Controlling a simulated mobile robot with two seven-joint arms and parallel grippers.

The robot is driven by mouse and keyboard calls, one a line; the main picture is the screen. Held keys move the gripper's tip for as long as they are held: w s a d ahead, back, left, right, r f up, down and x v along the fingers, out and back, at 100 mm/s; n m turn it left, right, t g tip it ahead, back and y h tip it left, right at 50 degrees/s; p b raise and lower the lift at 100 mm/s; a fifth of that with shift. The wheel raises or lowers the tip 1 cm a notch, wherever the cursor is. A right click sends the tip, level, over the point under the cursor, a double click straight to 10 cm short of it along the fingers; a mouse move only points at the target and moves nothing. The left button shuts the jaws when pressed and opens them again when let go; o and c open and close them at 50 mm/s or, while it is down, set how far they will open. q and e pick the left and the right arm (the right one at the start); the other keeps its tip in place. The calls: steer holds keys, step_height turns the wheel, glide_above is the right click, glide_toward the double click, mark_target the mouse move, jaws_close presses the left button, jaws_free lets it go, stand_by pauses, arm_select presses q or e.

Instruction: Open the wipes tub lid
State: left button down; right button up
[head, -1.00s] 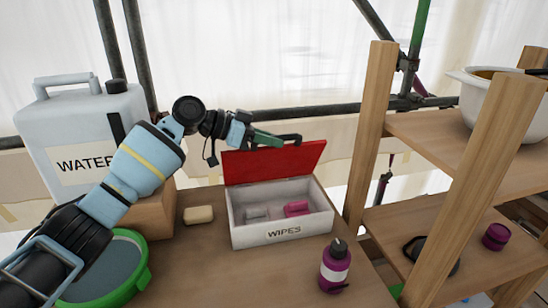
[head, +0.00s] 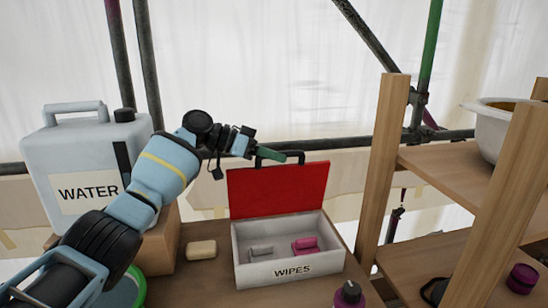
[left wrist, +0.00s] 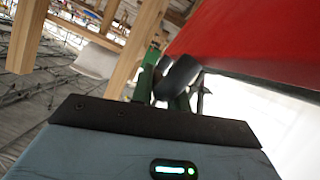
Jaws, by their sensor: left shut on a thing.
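The wipes tub (head: 256,272) is a white box labelled WIPES on the wooden table. Its red lid (head: 279,190) is raised at the back edge, standing roughly upright, and the inside shows. A pink item (head: 305,245) and a grey item (head: 261,253) lie in it. My left gripper (head: 271,154) is at the lid's top edge, shut on the black lid handle (head: 298,155). In the left wrist view, the red lid (left wrist: 250,40) fills the upper right and the green fingers (left wrist: 155,80) show beside a dark part. My right gripper is not in view.
A white water jug (head: 75,160) stands on a wooden block at the left. Wooden shelves (head: 450,170) with a white pot (head: 490,125) rise at the right.

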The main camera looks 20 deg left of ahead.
arm_select(q)
steer(key=c, duration=1.4)
jaws_free()
steer(key=shift+o, duration=0.2)
step_height(320, 180, up, 4)
steer(key=shift+f, duration=0.1)
steer(key=shift+s+d+f, duration=0.1)
steer(key=shift+s+f, duration=0.05)
steer(key=shift+s, duration=0.1)
steer(key=s+d, duration=0.2)
steer(key=s, duration=0.5)
steer(key=s+d+r+b, duration=0.1)
steer(key=s+d, duration=0.2)
steer(key=s, duration=0.4)
steer(key=shift+s+r, duration=0.25)
steer(key=shift+s, duration=0.05)
